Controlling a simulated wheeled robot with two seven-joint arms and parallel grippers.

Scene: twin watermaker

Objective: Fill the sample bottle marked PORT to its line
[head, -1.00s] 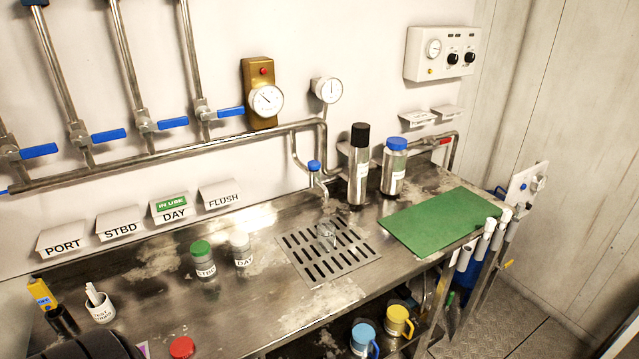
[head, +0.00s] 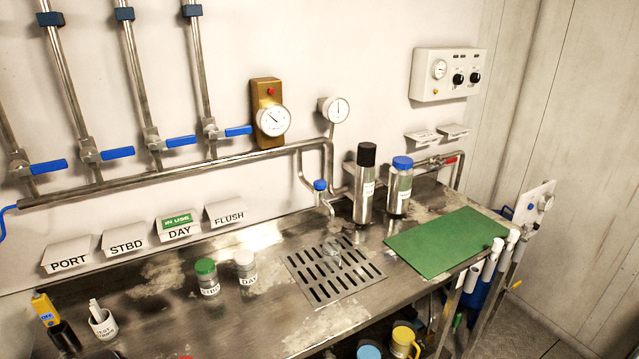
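A small clear bottle-like shape (head: 334,252) stands on the drain grate (head: 345,285) below the spout of the blue-knobbed tap (head: 319,187). I cannot read a mark, fill line or water level on it. A green-capped bottle marked STBD (head: 207,280) and a white-capped bottle marked DAY (head: 246,270) stand on the bench to its left. Blue valve handles sit on the pipes, the leftmost handle (head: 48,166) above the PORT sign (head: 68,257). A green IN USE tag (head: 176,220) sits on the DAY sign (head: 180,234). Neither gripper is in view.
A black-capped flask (head: 365,190) and a blue-capped flask (head: 399,190) stand right of the tap. A green mat (head: 445,241) covers the bench's right part. A test-strip cup (head: 103,324) and a yellow meter (head: 45,308) are at front left. Mugs (head: 403,342) sit below the bench.

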